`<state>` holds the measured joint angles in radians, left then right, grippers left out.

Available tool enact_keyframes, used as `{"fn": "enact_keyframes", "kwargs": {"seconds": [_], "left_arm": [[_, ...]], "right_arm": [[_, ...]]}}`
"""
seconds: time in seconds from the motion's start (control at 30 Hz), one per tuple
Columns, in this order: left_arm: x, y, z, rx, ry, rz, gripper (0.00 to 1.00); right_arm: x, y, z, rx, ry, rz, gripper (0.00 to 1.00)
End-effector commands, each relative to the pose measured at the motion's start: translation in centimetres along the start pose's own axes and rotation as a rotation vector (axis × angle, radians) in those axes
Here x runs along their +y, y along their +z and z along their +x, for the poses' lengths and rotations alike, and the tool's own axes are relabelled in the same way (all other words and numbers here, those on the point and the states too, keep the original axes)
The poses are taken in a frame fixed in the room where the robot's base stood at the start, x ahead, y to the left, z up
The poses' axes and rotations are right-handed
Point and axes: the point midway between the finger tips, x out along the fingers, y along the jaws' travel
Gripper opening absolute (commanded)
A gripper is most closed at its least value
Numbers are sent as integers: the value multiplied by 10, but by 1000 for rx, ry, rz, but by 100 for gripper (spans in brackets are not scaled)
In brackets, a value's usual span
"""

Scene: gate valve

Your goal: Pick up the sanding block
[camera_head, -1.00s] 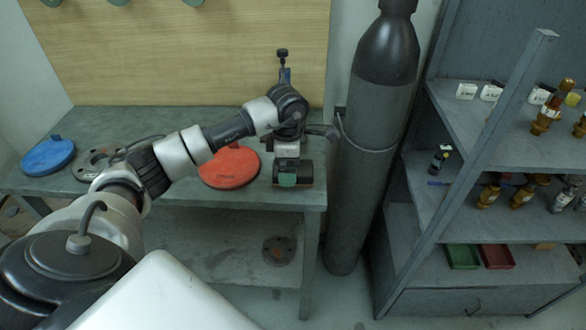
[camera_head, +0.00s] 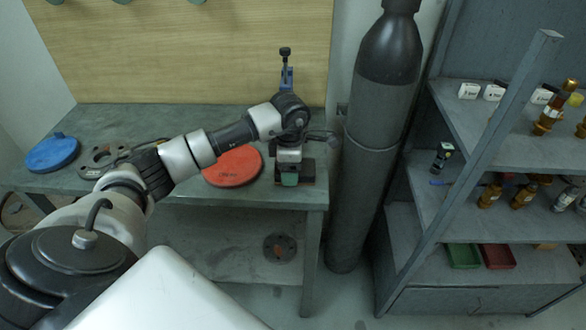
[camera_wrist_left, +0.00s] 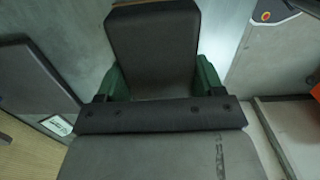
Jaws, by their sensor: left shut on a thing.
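The sanding block (camera_head: 308,170) is a dark grey block with a thin reddish-brown edge. It is at the right end of the workbench in the head view. My left gripper (camera_head: 290,178) points down over it, with its green fingertips at the block's sides. In the left wrist view the block (camera_wrist_left: 152,48) sits between the two green fingers of the left gripper (camera_wrist_left: 160,80), which is shut on it. I cannot tell whether the block touches the bench. My right gripper is not in view.
The workbench (camera_head: 225,197) also holds a red disc (camera_head: 233,166), a blue disc (camera_head: 52,153) and a metal flange (camera_head: 100,157). A blue and black tool (camera_head: 287,76) stands behind my gripper. A tall grey cylinder (camera_head: 375,130) and a shelf unit (camera_head: 480,118) stand to the right.

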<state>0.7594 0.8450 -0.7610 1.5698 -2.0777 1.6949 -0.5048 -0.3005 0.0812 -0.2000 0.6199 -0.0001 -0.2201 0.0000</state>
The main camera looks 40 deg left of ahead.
Motion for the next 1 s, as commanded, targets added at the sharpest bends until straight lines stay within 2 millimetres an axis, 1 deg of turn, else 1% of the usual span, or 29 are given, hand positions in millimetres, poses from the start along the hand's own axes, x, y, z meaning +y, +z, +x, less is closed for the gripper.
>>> {"fn": "enact_keyframes", "kwargs": {"seconds": [0.17, 0.23, 0.37, 0.4, 0.47, 0.7, 0.8, 0.9, 1.0], "left_arm": [[1, 0, -7, 0, 2, -1, 40], [1, 0, -14, -2, 3, -1, 40], [1, 1, -34, -4, 5, 1, 40], [1, 0, -43, -3, 7, 0, 40], [-6, 16, -48, -5, 3, 7, 40], [-26, 66, -82, -5, 4, 6, 40], [-33, 84, -92, -4, 2, 5, 40], [-38, 96, -101, -2, 2, 2, 40], [-41, 104, -106, -2, 1, 2, 40]], "right_arm": [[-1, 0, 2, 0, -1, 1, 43], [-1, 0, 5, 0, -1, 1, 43], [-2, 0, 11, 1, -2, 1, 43], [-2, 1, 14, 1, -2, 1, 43], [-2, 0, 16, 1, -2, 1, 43], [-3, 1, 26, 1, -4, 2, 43], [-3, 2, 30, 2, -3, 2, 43], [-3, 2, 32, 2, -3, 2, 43], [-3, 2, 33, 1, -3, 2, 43]]}}
